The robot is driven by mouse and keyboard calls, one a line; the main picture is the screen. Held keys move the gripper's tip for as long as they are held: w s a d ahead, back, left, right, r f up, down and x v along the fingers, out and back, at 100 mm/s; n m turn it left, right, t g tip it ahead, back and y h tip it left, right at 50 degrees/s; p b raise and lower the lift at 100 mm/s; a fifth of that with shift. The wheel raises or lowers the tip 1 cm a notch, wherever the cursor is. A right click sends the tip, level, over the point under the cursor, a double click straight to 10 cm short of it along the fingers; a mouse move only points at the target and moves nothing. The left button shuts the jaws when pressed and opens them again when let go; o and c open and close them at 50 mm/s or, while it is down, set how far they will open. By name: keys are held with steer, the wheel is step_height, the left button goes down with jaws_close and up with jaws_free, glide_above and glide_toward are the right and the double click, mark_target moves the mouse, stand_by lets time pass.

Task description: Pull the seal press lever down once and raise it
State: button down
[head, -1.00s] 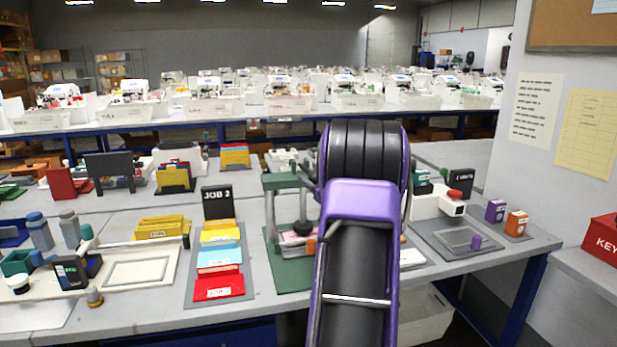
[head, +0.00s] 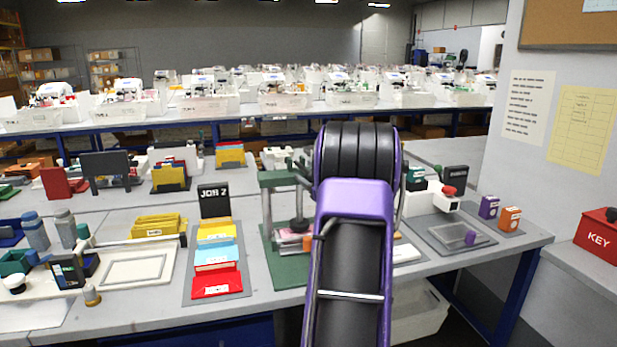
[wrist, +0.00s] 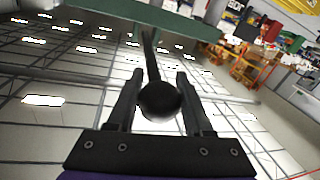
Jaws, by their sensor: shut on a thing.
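The seal press (head: 266,215) is a green frame with a base and a metal ram, standing on the table left of my arm in the head view. Its right side is hidden behind my arm. In the wrist view, the round black lever knob (wrist: 160,100) sits between the fingers of my gripper (wrist: 159,84), which is shut on it. The dark lever rod (wrist: 151,55) runs up from the knob toward a green beam of the press (wrist: 140,14). My gripper is hidden in the head view.
Left of the press is a grey tray of coloured envelopes (head: 215,255) with a black JOB 2 sign (head: 214,201). To the right are a white machine with a red knob (head: 448,191), small purple and orange boxes (head: 510,218) and a red KEY box (head: 598,238).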

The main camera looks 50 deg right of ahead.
steer(key=shift+w+a+f, duration=0.1)
steer(key=shift+a+f, duration=0.05)
steer(key=shift+a, duration=0.05)
stand_by(0.4)
steer(key=shift+c, duration=1.5)
jaws_free()
steer(key=shift+d, duration=0.1)
steer(key=shift+s, duration=0.25)
steer(key=v, duration=1.7)
steer(key=shift+c, duration=0.3)
